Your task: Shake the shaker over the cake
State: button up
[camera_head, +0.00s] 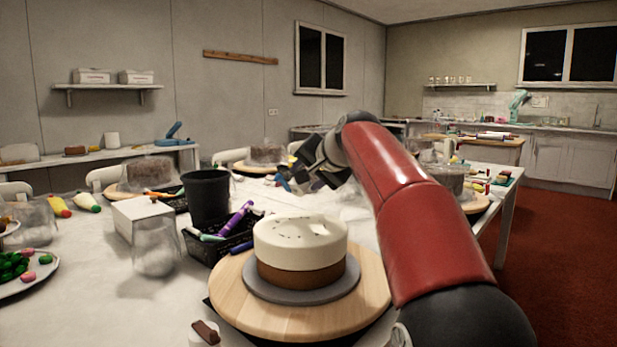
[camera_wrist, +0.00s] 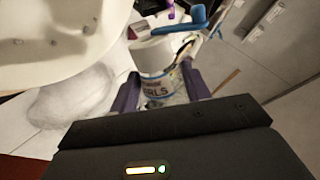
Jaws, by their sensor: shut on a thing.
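The cake (camera_head: 300,240) has a brown lower part, a white top with a few dark specks, and a grey board. It stands on a round wooden turntable (camera_head: 235,290) at the front. In the wrist view the white cake (camera_wrist: 60,40) fills the upper left. My gripper (camera_head: 308,178) is behind and above the cake in the head view. In the wrist view my gripper (camera_wrist: 160,88) is shut on the shaker (camera_wrist: 157,68), a clear labelled jar with a white lid, at the side of the cake. The shaker is hard to make out in the head view.
A black basket of coloured pens (camera_head: 235,238), a black cup (camera_head: 208,195), a white box (camera_head: 142,215) and a clear glass (camera_head: 156,250) stand left of the cake. A plate of green and pink pieces (camera_head: 25,270) is far left. Other cakes stand behind.

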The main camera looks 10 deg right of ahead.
jog(key=shift+s+a+r, duration=0.1)
dwell(0.4)
jog(key=shift+w+d+r+p, duration=0.2)
jog(key=shift+d+r+p, duration=0.05)
jog(key=shift+r+p, duration=0.1)
jog(key=shift+s+a+f+b, duration=0.2)
jog(key=shift+f+b, duration=0.3)
jog(key=shift+a+r, duration=0.1)
jog(key=shift+r, duration=0.05)
jog(key=shift+t, duration=0.3)
jog(key=shift+n+h+b, duration=0.3)
jog(key=shift+n+b, duration=0.1)
jog(key=shift+b, duration=0.05)
